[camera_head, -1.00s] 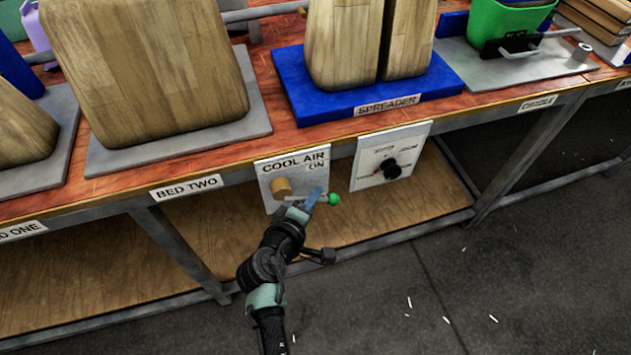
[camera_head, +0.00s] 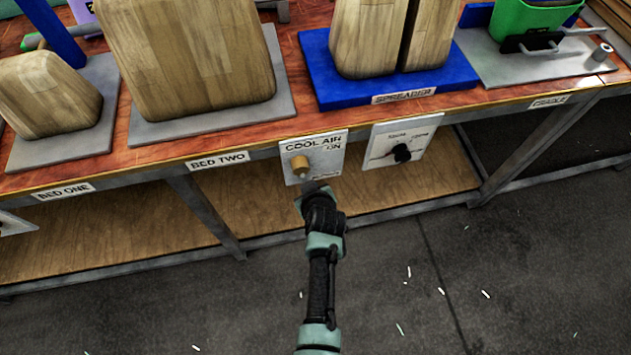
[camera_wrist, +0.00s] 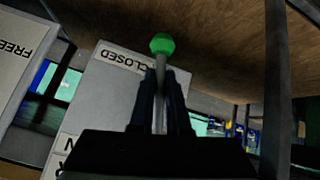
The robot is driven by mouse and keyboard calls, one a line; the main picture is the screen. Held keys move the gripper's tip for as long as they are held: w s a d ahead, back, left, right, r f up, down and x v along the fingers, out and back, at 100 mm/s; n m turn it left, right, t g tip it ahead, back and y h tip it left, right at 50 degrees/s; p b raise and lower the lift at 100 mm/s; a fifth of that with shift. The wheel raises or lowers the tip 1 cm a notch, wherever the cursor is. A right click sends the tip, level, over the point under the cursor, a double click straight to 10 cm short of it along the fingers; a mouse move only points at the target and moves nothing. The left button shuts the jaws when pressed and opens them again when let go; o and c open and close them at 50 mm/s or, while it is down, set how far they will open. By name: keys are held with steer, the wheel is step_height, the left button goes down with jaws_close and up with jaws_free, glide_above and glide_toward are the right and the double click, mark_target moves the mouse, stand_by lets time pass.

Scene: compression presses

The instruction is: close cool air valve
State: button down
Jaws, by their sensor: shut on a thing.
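The cool air valve panel (camera_head: 325,157) is a pale plate on the bench front, marked "COOL AIR" and "ON", with a round brass hub (camera_head: 300,164). My gripper (camera_head: 315,187) is just below the hub and hides the lever in the head view. In the wrist view, my gripper (camera_wrist: 161,76) is shut on the grey lever (camera_wrist: 160,64), with a finger on either side. The lever's green ball end (camera_wrist: 162,44) sticks out past the fingertips, beside the "CLOSED" label (camera_wrist: 124,61). The exact lever angle is hard to tell.
A dial panel (camera_head: 378,157) with a black knob is right of the valve. The bench edge with the "BED TWO" label (camera_head: 219,160) runs above, and a wooden lower shelf (camera_head: 265,214) lies below. The floor in front is clear except for small scraps.

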steer(key=shift+s+a+f+m+g+y+b, duration=0.15)
steer(key=shift+a+m+y+b, duration=0.1)
steer(key=shift+a+y+b, duration=0.15)
steer(key=shift+s+a+r+m+g+y+b, duration=0.15)
steer(key=shift+a+m+y+b, duration=0.15)
steer(key=shift+y, duration=0.2)
steer(key=shift+f, duration=0.1)
steer(key=c, duration=0.9)
jaws_free()
steer(key=p+v, duration=0.3)
steer(key=v, duration=1)
